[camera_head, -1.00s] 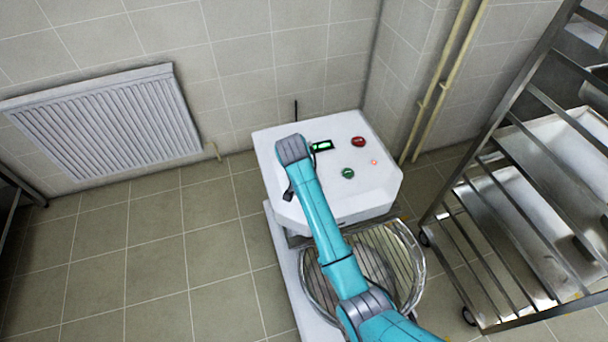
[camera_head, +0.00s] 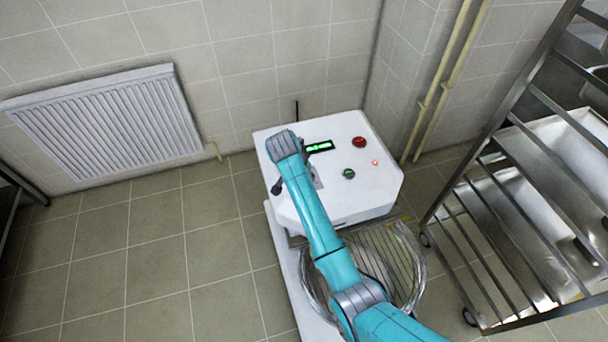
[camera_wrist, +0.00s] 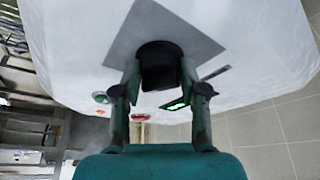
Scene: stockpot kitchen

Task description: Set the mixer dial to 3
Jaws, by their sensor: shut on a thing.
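The mixer (camera_head: 365,190) is a white machine with a flat top, standing in the middle of the head view. In the wrist view its black dial (camera_wrist: 160,58) sits on a grey square plate (camera_wrist: 185,22) on the white housing (camera_wrist: 260,45). My gripper (camera_wrist: 161,76) has a finger on each side of the dial and is shut on it. In the head view my gripper (camera_head: 278,187) is mostly behind my arm, and the dial is hidden. The dial's pointer and number marks cannot be read.
The mixer's top carries a green-lit display (camera_head: 319,147), a red button (camera_head: 359,142), a green button (camera_head: 348,173) and a small red light (camera_head: 375,163). A wire-guarded bowl (camera_head: 410,265) is below. A metal rack (camera_head: 480,250) stands right; a radiator (camera_head: 110,125) hangs left.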

